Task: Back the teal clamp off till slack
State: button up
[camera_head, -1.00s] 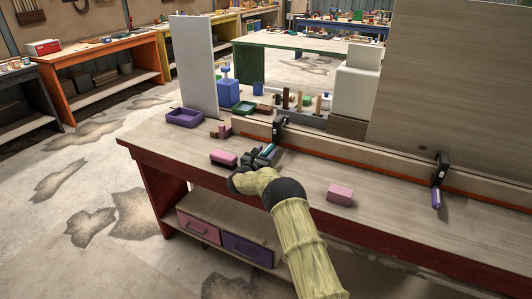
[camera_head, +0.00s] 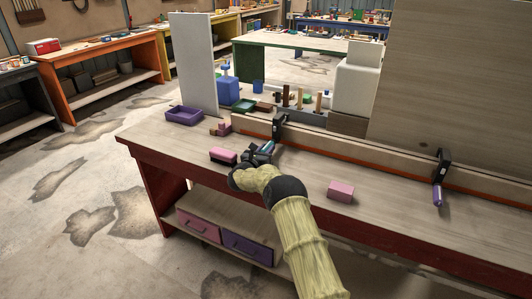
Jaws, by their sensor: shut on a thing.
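The teal clamp (camera_head: 279,124) has a dark frame and sits on the long pale strip at the back of the near bench. Its handle end reaches forward toward me and is mostly covered by my gripper. My gripper (camera_head: 265,151) is shut on this handle, low over the bench top. The fingertips are small and dark, so the exact grip on the handle is hard to make out. Whether the clamp's jaw touches the strip cannot be told.
A second clamp with a purple handle (camera_head: 438,194) sits farther right on the strip. Pink blocks lie left (camera_head: 223,156) and right (camera_head: 341,191) of my gripper. A purple tray (camera_head: 184,116) is at the bench's far left. The bench top between gripper and right block is clear.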

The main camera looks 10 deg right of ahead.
jog(key=shift+a+n+b, duration=0.1)
jog(key=shift+n+b, duration=1)
jog(key=shift+n, duration=0.6)
jog(key=o, duration=1)
jog(key=b+v, duration=0.1)
jog(key=v, duration=1.6)
jog(key=shift+s+a, duration=0.1)
